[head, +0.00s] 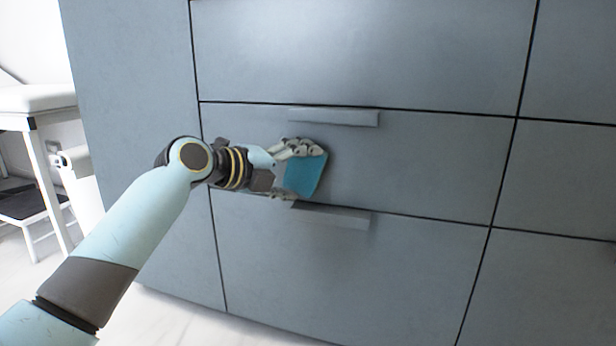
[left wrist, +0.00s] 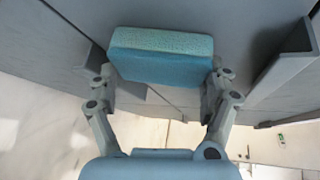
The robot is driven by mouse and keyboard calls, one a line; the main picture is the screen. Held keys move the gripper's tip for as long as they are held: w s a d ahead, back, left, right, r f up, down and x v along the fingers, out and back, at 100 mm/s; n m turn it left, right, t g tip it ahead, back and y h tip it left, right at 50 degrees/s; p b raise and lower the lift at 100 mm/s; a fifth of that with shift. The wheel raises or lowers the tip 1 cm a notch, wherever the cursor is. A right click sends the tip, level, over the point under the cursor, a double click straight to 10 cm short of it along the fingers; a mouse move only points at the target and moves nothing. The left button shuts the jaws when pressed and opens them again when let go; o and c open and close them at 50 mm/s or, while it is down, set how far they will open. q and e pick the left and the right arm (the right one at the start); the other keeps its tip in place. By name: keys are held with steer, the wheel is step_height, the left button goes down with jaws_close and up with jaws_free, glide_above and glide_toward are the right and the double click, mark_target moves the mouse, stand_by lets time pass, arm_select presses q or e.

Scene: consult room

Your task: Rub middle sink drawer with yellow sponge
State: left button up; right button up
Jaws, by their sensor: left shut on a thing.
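My left gripper (head: 301,170) is shut on a blue sponge (head: 308,174), held at its edges between the fingers. No yellow shows on it. In the left wrist view the sponge (left wrist: 160,58) is a blue block with a paler top face, spanning the gap between the two fingers. In the head view the sponge is in front of the middle grey drawer (head: 430,160), left of its centre, between two handles. It looks close to the drawer front; whether it touches I cannot tell. My right gripper is not in view.
A bar handle (head: 335,117) sits along the middle drawer's top edge, above the sponge. Another handle (head: 332,217) is just below it on the lower drawer (head: 300,270). A white table (head: 40,110) and a dark step (head: 25,203) stand at the left. Pale floor lies below.

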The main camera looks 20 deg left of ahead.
arm_select(q)
steer(key=shift+w+a+r, duration=0.15)
steer(key=shift+a, duration=0.15)
steer(key=s, duration=0.6)
stand_by(0.4)
steer(key=s, duration=0.3)
steer(key=shift+a, duration=0.1)
stand_by(0.7)
